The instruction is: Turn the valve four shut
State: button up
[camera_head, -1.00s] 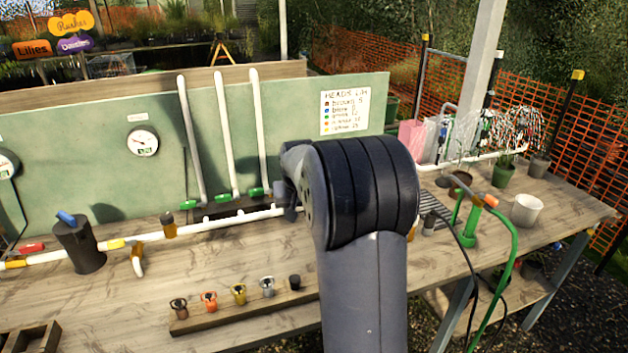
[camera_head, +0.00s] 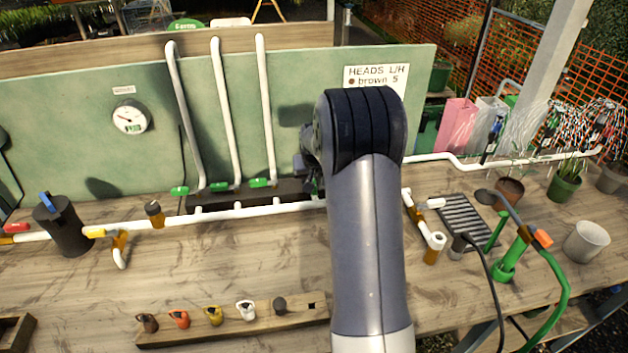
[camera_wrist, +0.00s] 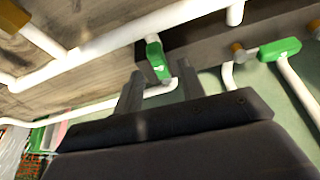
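My gripper (camera_wrist: 160,72) is open in the wrist view, its two dark fingers apart. A green valve handle (camera_wrist: 155,60) shows in the gap between the fingertips, standing nearly upright in the picture. I cannot tell whether a finger touches it. In the head view my arm hides my gripper and this valve. A neighbouring green handle (camera_wrist: 280,49) lies roughly level and across its white pipe. In the head view three green handles (camera_head: 180,190), (camera_head: 220,186) and (camera_head: 259,183) stand in a row at the feet of white risers. No valve number is readable.
A white supply pipe (camera_head: 190,218) runs along the bench in front of the dark manifold block (camera_head: 290,190). A green board (camera_head: 80,140) with a gauge (camera_head: 130,117) stands behind. A plank with coloured fittings (camera_head: 190,338) lies in front. A green standpipe (camera_head: 508,262) stands right.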

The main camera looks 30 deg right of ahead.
jog(key=shift+x, duration=1.05)
jog(key=shift+c, duration=0.4)
grip_shut()
